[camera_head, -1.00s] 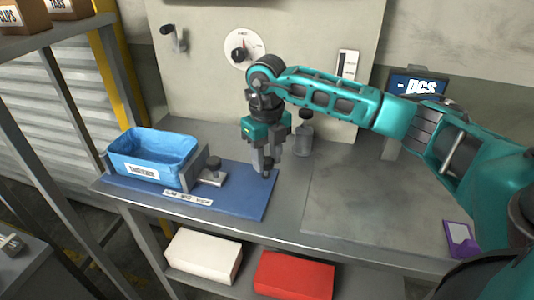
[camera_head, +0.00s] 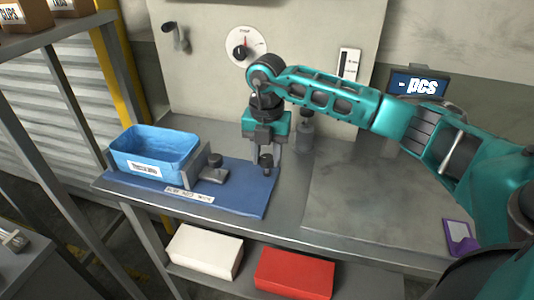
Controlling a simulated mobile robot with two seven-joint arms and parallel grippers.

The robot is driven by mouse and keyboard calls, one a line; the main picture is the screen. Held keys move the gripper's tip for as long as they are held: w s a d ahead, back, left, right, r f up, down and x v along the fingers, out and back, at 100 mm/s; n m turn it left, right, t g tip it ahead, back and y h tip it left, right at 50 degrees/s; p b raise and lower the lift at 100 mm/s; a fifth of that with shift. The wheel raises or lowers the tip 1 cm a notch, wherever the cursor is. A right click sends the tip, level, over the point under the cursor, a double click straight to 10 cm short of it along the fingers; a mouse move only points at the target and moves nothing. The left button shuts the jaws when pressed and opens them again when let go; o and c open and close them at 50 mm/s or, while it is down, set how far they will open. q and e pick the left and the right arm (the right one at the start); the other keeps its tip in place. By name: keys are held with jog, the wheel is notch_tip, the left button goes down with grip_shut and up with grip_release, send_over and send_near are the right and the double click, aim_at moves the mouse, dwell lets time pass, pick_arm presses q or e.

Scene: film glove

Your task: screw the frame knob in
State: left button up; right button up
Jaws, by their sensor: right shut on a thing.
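My right gripper (camera_head: 265,157) reaches in from the right and points down over the right part of the blue mat (camera_head: 245,184). It is shut on a small dark knob (camera_head: 265,161), which I take to be the frame knob. The knob is held near the mat's right edge; I cannot tell whether it touches the mat. To its left stands a grey metal bracket (camera_head: 211,174) with a dark knob-like part, against the right end of a blue bin (camera_head: 152,152). My left gripper is not in view.
A grey metal bottle-like object (camera_head: 306,132) stands behind the gripper. A purple-edged card (camera_head: 459,235) lies on the right of the bench (camera_head: 370,205), which is otherwise mostly clear. A white box (camera_head: 205,251) and a red box (camera_head: 294,273) sit on the lower shelf.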

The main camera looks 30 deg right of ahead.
aim_at(266, 159)
jog(key=shift+w+r+m, duration=0.15)
jog(key=shift+r+m, duration=0.05)
jog(key=shift+m, duration=0.4)
jog(key=o, duration=1.1)
jog(key=shift+f, duration=0.1)
jog(key=shift+c, duration=0.2)
notch_tip(266, 159, up, 13)
